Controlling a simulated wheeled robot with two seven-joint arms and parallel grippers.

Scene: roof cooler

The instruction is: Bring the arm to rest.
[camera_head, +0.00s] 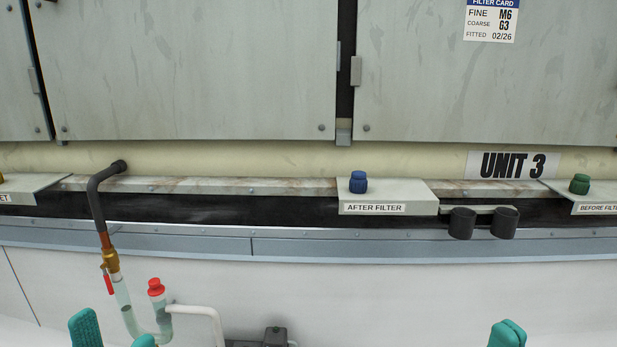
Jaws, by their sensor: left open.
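My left gripper (115,337) is at the bottom left edge, its two teal fingertips apart with nothing seen between them. It is in front of the lower end of a clear U-shaped drain trap (132,318). My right gripper (507,334) is at the bottom right, its teal fingertips together, with nothing seen held. Only the fingertips show; the rest of both arms is below the picture. Both grippers appear apart from the unit.
The trap has a red cap (156,287) and a red-handled valve (108,280) under a black pipe (95,195). Grey panels (190,70) stand above. The lower middle is mostly clear.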

